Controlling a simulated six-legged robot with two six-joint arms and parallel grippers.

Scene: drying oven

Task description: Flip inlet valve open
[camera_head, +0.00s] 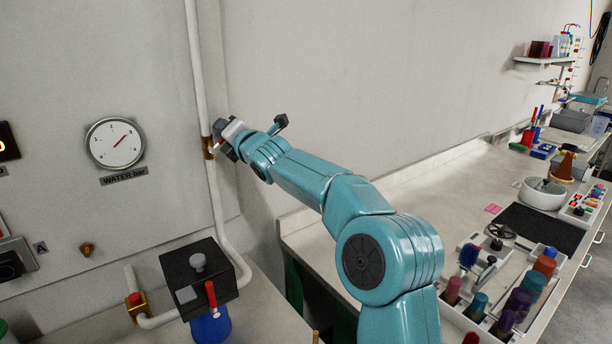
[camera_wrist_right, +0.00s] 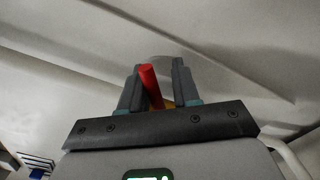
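A brass valve (camera_head: 208,148) sits on the white vertical pipe, and a little of its red lever (camera_head: 221,143) shows by my right gripper. In the right wrist view the red lever (camera_wrist_right: 151,86) stands between the two dark fingers, close to the left finger, with a gap on the right side. My right gripper (camera_head: 220,138) is open around the lever; the wrist view also shows it (camera_wrist_right: 159,82). Some yellow brass (camera_wrist_right: 168,104) shows behind the lever. The fingers hide part of the valve in the head view. My left gripper is not in view.
A gauge labelled WATER bar (camera_head: 115,143) is on the wall left of the white pipe (camera_head: 197,70). Below stand a black box (camera_head: 185,265) with a red lever and another brass valve (camera_head: 137,305). A bench (camera_head: 440,170) with lab items runs along the right.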

